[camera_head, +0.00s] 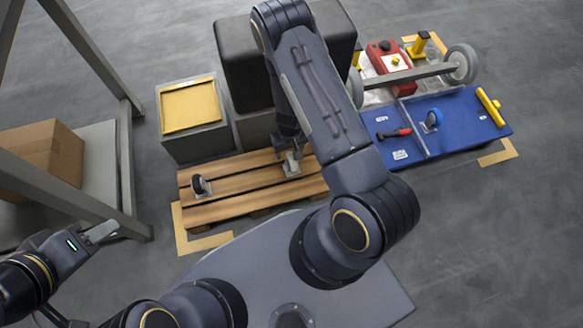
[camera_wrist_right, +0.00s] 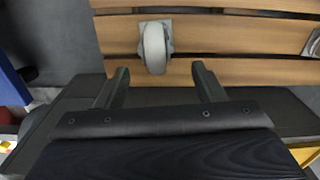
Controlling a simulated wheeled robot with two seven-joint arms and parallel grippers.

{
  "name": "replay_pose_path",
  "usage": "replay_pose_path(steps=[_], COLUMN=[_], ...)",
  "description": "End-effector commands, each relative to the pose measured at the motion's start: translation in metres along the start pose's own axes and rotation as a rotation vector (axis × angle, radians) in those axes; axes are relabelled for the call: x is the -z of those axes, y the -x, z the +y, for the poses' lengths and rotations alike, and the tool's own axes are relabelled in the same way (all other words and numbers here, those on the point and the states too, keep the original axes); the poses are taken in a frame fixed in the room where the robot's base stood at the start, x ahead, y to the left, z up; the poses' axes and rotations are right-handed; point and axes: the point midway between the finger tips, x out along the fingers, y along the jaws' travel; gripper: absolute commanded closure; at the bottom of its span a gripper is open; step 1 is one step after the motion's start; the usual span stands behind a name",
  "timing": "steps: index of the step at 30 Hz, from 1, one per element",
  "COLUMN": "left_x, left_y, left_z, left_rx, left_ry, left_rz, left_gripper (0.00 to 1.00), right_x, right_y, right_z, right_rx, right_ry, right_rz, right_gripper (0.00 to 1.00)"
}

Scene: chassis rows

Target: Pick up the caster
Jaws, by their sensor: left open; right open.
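A caster with a pale grey wheel and metal plate (camera_head: 291,168) rests on the slatted wooden pallet (camera_head: 240,203); it also shows in the right wrist view (camera_wrist_right: 154,47). My right gripper (camera_wrist_right: 158,77) is open above the pallet, with the caster just beyond and between its fingertips, not gripped. In the head view my right arm partly covers this spot. A second caster with a dark wheel (camera_head: 200,185) stands at the pallet's left end; its edge shows in the right wrist view (camera_wrist_right: 314,42). My left gripper (camera_head: 103,232) is open and empty at the left, away from the pallet.
A grey box with a yellow top (camera_head: 190,107) and a black block (camera_head: 240,70) stand behind the pallet. A metal frame (camera_head: 130,170) with a cardboard box (camera_head: 45,155) stands left.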

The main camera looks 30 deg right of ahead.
Motion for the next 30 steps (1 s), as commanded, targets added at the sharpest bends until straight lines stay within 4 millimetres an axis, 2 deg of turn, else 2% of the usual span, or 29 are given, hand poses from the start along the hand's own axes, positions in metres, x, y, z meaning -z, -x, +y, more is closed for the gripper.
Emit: replay_pose_path(steps=[1,8,16,19,26,27,30], left_x=[-0.002,-0.007,-0.016,-0.017,-0.017,-0.017,-0.017], left_y=[-0.004,-0.013,-0.032,-0.034,-0.033,-0.033,-0.033], left_z=[-0.002,-0.006,-0.015,-0.016,-0.015,-0.015,-0.015], left_rx=[0.0,0.0,0.0,0.0,0.0,0.0,0.0], left_ry=[0.0,0.0,0.0,0.0,0.0,0.0,0.0], left_rz=[0.0,0.001,0.0,0.0,0.0,0.001,0.0], left_gripper=[0.58,0.58,0.58,0.58,0.58,0.58,0.58], right_x=[-0.001,-0.002,-0.003,-0.002,-0.002,-0.002,-0.002], right_y=[-0.009,-0.036,-0.075,-0.081,-0.081,-0.081,-0.081], right_z=[0.001,0.002,0.006,0.006,0.006,0.006,0.006], right_rx=[-0.006,-0.007,-0.006,-0.007,-0.006,-0.006,-0.006], right_ry=[0.003,0.002,0.002,0.002,0.002,0.002,0.002], right_rz=[-0.003,-0.004,-0.005,-0.003,-0.003,-0.003,-0.003], right_gripper=[0.37,0.37,0.37,0.37,0.37,0.39,0.52])
